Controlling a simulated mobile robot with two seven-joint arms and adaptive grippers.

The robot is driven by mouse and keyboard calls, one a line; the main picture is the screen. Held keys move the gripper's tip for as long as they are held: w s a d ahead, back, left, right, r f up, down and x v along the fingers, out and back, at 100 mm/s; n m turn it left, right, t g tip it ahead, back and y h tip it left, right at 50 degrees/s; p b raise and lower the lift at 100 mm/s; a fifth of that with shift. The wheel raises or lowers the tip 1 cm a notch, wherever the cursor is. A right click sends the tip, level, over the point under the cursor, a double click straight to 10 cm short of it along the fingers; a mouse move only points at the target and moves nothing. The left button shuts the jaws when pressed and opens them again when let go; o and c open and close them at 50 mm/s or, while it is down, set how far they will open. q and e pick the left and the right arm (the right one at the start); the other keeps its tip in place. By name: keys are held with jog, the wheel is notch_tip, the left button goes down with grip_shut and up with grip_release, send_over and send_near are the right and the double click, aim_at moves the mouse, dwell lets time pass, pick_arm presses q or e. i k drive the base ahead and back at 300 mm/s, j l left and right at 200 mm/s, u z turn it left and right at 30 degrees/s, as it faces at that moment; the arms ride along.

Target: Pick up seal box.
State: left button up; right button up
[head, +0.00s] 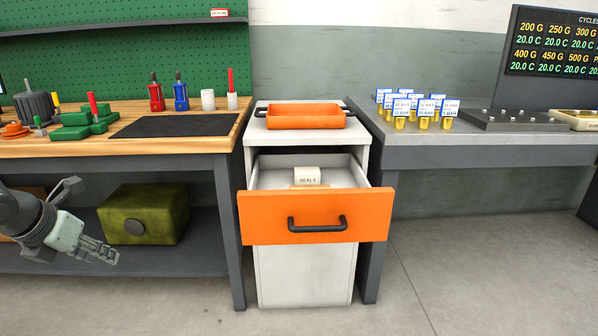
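The seal box (307,175) is a small off-white box with "SEALS" on its front. It sits inside the open drawer (262,219) of the white cabinet, towards the back. Its lower front is partly hidden, and an orange-tan piece shows just in front of it. The drawer has an orange front and a black handle (317,223). My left gripper (113,257) is at the lower left, well to the left of the drawer and apart from it. Its fingers look close together, and I cannot tell whether they are shut. My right gripper is not in view.
An orange tray (305,122) stands on the white cabinet (304,275). The right bench (480,136) holds several labelled yellow items. The floor ahead is clear.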

aim_at(304, 176)
jog(key=i+l, duration=1.15)
jog(key=l, duration=0.2)
jog(key=i+l+u, duration=0.1)
jog(key=l, duration=0.25)
jog(key=i+l, duration=0.25)
jog(key=l, duration=0.15)
jog(key=i+l+u, duration=0.1)
jog(key=l, duration=0.25)
jog(key=i, duration=0.05)
